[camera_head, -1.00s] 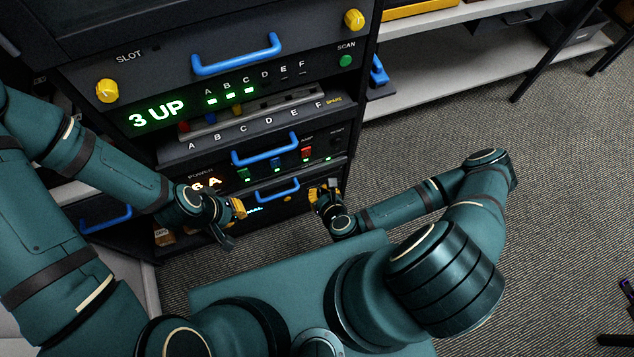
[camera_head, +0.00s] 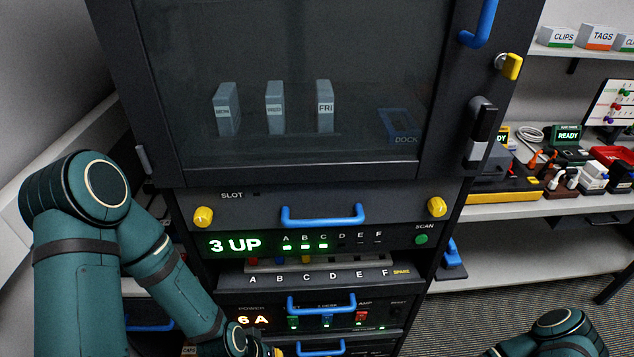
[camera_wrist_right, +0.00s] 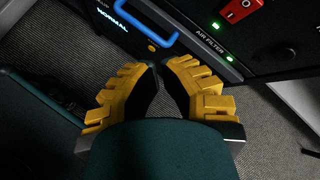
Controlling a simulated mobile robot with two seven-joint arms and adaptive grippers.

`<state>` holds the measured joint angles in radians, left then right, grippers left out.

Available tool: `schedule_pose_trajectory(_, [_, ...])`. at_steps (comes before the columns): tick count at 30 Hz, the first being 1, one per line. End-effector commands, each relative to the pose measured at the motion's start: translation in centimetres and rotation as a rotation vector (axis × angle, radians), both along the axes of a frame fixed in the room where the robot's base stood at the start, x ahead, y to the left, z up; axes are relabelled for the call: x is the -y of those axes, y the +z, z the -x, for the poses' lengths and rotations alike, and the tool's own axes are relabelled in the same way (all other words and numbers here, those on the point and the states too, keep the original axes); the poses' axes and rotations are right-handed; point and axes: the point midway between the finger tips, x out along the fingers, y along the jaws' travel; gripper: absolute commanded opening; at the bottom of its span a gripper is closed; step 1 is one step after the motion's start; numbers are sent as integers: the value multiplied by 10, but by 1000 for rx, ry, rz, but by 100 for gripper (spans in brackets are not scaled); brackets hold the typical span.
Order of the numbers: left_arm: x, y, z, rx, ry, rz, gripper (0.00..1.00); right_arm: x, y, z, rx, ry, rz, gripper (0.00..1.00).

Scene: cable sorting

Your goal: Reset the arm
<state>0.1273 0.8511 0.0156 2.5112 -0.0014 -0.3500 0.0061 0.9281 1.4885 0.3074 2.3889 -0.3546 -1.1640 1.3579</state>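My left arm comes down the left side of the head view, and its gripper (camera_head: 268,349) is at the bottom edge in front of the rack's lower drawers. It is mostly cut off, so its opening does not show. In the head view only a piece of my right arm shows at the bottom right. The right wrist view shows my right gripper (camera_wrist_right: 158,68) with yellow ribbed fingers. Its tips are close together with nothing between them. It is beside the low panel marked AIR FILTER, near a blue handle (camera_wrist_right: 147,27).
The dark rack has a glass-fronted cabinet (camera_head: 285,90) with several grey modules inside. Below are a blue-handled slot drawer (camera_head: 322,215), a "3 UP" display (camera_head: 235,244) and a 6 A power panel. A shelf (camera_head: 520,207) with cables and boxes stands right. Carpet lies below.

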Motion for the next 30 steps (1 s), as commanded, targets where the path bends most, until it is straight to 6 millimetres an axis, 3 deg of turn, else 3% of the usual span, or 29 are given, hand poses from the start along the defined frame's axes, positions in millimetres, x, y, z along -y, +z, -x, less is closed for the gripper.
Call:
schedule_pose_trajectory(6, [0,0,0,0,0,0,0,-7,21,8,64,723,408,0])
schedule_pose_trajectory(15, [0,0,0,0,0,0,0,-3,75,13,217,1533,795,0])
schedule_pose_trajectory(21, [0,0,0,0,0,0,0,-5,99,16,292,1785,883,0])
schedule_pose_trajectory(30, [0,0,0,0,0,0,0,-5,102,17,303,1819,893,0])
